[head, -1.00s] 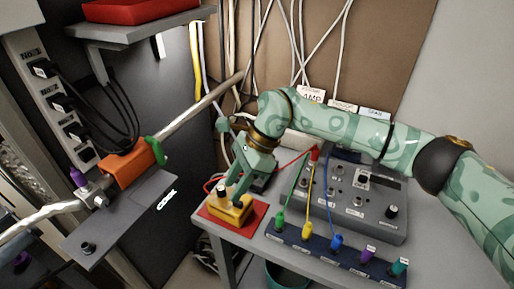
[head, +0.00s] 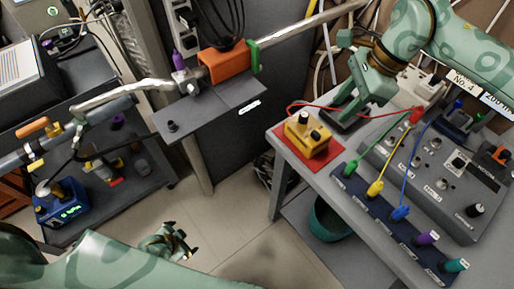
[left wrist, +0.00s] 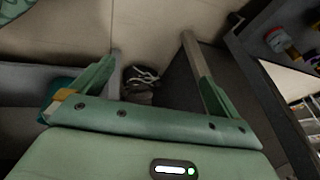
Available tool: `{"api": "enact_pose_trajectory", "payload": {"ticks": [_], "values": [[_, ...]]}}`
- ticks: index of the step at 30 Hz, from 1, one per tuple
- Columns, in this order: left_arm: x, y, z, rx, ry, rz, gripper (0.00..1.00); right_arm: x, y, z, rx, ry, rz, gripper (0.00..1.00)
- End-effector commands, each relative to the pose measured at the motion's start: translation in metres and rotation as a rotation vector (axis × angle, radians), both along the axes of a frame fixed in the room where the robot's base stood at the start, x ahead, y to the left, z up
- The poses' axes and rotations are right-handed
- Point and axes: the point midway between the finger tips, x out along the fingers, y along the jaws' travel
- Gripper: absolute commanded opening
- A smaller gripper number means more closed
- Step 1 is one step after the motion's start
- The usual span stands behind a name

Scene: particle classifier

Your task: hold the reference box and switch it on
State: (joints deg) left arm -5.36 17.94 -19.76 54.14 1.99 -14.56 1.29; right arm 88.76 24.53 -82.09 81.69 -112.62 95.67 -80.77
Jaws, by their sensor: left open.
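No readable label marks a reference box. A yellow box (head: 308,137) with a black knob and a pale knob on top sits on a red mat (head: 284,146) at the grey table's left corner. A blue box (head: 62,204) with a lit green display stands at the far left. My right gripper (head: 343,116) is just right of the yellow box, apart from it in the picture; its jaw gap is not clear. My left gripper (head: 184,242) is low over the floor, away from both boxes. In the left wrist view it (left wrist: 155,55) is open and empty.
A grey panel with several switches (head: 435,165) and a strip with coloured plugs (head: 385,222) fill the table's right. A grey shelf (head: 212,110) hangs under a pipe with an orange block (head: 222,63). A teal bin (head: 328,222) is under the table. Floor between is clear.

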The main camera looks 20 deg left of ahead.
Motion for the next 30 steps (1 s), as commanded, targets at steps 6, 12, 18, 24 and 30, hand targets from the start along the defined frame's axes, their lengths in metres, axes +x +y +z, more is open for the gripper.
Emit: {"api": "enact_pose_trajectory", "payload": {"ticks": [6,12,18,24,30], "values": [[0.130,-0.023,0.091,-0.047,-0.253,-0.108,1.00,0.000,0.000,0.000,0.000,0.000,0.000,0.36],[0.203,-0.077,0.200,-0.152,-0.454,-0.215,1.00,0.000,0.000,0.000,0.000,0.000,0.000,0.36],[0.212,-0.151,0.315,-0.328,-0.583,-0.322,1.00,0.000,0.000,0.000,0.000,0.000,0.000,0.36],[0.177,-0.208,0.388,-0.518,-0.599,-0.361,1.00,0.000,0.000,0.000,0.000,0.000,0.000,0.36],[0.165,-0.222,0.408,-0.617,-0.561,-0.292,1.00,0.000,0.000,0.000,0.000,0.000,0.000,0.36]]}}
